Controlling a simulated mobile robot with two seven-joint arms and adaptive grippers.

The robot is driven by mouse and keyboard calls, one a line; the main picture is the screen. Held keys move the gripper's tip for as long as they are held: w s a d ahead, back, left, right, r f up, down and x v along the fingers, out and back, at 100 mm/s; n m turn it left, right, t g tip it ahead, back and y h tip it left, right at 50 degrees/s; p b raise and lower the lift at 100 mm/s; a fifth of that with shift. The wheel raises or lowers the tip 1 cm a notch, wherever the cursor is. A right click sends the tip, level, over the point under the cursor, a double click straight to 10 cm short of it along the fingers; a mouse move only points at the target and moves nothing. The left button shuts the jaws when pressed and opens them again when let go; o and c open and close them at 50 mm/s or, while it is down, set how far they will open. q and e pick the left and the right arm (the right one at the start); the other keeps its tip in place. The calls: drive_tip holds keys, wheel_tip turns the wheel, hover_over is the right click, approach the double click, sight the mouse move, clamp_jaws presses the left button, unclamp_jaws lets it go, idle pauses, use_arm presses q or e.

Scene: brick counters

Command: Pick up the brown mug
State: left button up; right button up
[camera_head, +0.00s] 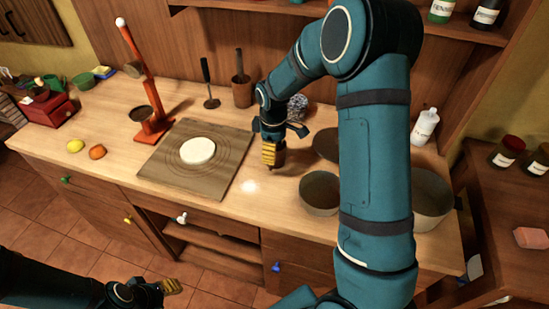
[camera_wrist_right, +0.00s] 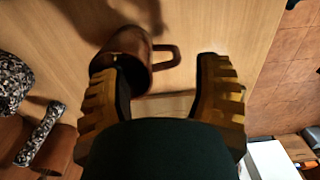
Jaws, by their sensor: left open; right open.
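The brown mug (camera_wrist_right: 128,48) shows in the right wrist view, glossy, with its handle (camera_wrist_right: 166,58) pointing right. It lies just beyond my right gripper's fingertips, nearer the left finger, which overlaps its lower edge. My right gripper (camera_wrist_right: 158,70) is open, with nothing clearly held between its yellow ribbed fingers. In the head view my right gripper (camera_head: 270,154) points down over the counter, right of the wooden board. The mug is mostly hidden there by the gripper. My left gripper (camera_head: 170,287) is open and empty at the lower left, in front of the counter and away from the mug.
The wooden board (camera_head: 160,166) with a pale round disc (camera_head: 198,150) lies left of my right gripper. A red stand (camera_head: 152,85), a wooden cup (camera_head: 242,94) and a speckled object (camera_head: 297,106) stand behind. Pots (camera_head: 320,192) crowd the right. The counter's front strip is clear.

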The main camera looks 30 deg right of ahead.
drive_tip(key=shift+w+a+f, duration=0.1)
drive_tip(key=shift+f, duration=1.4)
drive_tip(key=shift+w+a+f, duration=0.1)
drive_tip(key=shift+f, duration=1.35)
clamp_jaws()
